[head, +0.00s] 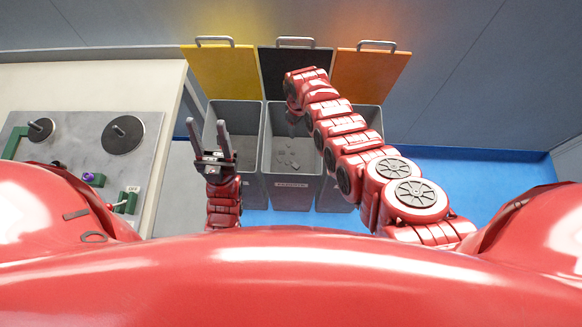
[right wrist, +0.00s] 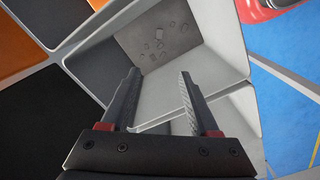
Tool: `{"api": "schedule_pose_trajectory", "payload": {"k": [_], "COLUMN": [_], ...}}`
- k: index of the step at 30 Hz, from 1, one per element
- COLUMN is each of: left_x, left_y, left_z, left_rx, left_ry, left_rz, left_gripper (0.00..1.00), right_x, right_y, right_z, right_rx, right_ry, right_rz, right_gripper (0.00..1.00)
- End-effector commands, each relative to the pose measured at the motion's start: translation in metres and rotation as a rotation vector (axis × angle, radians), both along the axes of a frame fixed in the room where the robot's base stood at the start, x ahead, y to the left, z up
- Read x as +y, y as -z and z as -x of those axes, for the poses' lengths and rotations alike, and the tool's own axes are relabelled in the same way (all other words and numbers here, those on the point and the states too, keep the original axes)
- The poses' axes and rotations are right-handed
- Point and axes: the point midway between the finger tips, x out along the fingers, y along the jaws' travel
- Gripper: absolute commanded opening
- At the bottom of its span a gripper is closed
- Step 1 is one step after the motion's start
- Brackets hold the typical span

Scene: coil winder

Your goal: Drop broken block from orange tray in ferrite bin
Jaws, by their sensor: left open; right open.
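The middle grey bin (head: 268,165) has a black lid standing open and a front label too small to read surely. Several small grey pieces (head: 289,160) lie on its floor, and they also show in the right wrist view (right wrist: 158,32). I cannot tell whether one is the broken block. My right gripper (right wrist: 159,75) is open and empty, over that bin and pointing down into it; in the head view my right arm mostly hides it. My left gripper (head: 208,133) is open and empty, in front of the left bin. No orange tray is in view.
A yellow-lidded bin (head: 240,117) stands left of the middle bin and an orange-lidded one (head: 368,117) right of it, both lids (head: 375,75) up. A table (head: 90,82) with a winder plate (head: 75,150) is at the left. Blue floor (head: 500,185) is clear at the right.

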Motion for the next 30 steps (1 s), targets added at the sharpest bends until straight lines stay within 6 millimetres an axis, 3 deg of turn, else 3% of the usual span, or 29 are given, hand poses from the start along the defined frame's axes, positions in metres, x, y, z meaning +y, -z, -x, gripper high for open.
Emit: {"api": "schedule_pose_trajectory", "payload": {"k": [6,14,23,27,30], "left_x": [0.0,0.0,0.0,0.0,0.0], "left_y": [-0.01,-0.002,0.013,0.005,-0.013], "left_z": [0.0,0.0,0.0,0.0,0.0], "left_rx": [0.0,0.0,0.0,0.0,0.0], "left_ry": [0.0,0.0,0.0,0.0,0.0], "left_rz": [0.0,0.0,0.0,0.0,0.0], "left_gripper": [0.5,0.5,0.5,0.5,0.5], "right_x": [0.0,0.0,0.0,0.0,-0.001], "right_y": [-0.025,-0.054,-0.106,-0.142,-0.16], "right_z": [0.0,-0.002,-0.002,-0.002,-0.001], "right_rx": [-0.002,-0.006,-0.008,-0.008,-0.001], "right_ry": [0.004,0.003,0.003,0.002,0.003], "right_rz": [-0.003,-0.003,-0.003,-0.004,-0.003], "right_gripper": [0.61,0.61,0.61,0.61,0.61]}}
